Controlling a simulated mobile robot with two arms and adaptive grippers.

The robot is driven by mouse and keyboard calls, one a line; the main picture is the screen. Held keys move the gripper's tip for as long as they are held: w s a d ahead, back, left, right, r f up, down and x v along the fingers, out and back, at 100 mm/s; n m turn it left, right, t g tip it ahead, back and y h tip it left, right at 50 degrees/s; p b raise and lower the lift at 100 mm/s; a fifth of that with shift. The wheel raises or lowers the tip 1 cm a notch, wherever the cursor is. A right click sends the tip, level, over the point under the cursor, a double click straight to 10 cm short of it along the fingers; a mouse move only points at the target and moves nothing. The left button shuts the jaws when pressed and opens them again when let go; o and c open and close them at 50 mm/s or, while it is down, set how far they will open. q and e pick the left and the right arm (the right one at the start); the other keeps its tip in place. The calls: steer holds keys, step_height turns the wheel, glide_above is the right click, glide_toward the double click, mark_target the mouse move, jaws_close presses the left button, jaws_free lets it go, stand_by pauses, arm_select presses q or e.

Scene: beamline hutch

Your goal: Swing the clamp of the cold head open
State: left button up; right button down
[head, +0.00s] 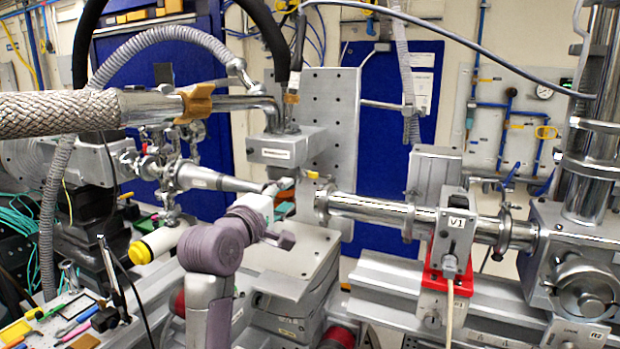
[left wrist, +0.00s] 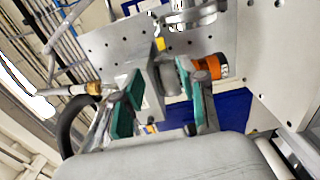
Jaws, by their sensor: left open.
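The cold head appears to be the grey labelled block (head: 287,148) on the perforated upright plate, with metal pipework above it. Below it my left gripper (head: 284,197) reaches in on its mauve arm, fingers spread. In the left wrist view its two green-padded fingers (left wrist: 160,92) are open, with a grey block (left wrist: 150,88) visible between and beyond them. A small yellow tab (head: 312,175) shows just beyond the fingers. An orange round part (left wrist: 210,67) lies by the right finger in the wrist view. I cannot tell which part is the clamp, or whether anything touches. My right gripper is out of view.
A metal beam pipe (head: 370,208) runs right to a valve marked V1 (head: 456,225). A tapered nozzle (head: 205,178) points in from the left. A braided hose (head: 60,113) crosses at upper left. Tools lie on a bench (head: 62,302) at lower left.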

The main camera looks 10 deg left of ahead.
mark_target(313, 176)
arm_select(q)
steer(key=w+p, duration=0.1)
steer(key=w, duration=0.2)
steer(key=w+d, duration=0.1)
steer(key=w, duration=0.3)
steer(key=w+d+p, duration=0.1)
steer(key=w, duration=0.3)
steer(key=shift+p, duration=0.3)
steer(key=shift+w+d+f, duration=0.1)
steer(key=shift+w+d, duration=0.1)
steer(key=shift+w, duration=0.6)
steer(key=shift+c, duration=0.6)
jaws_close()
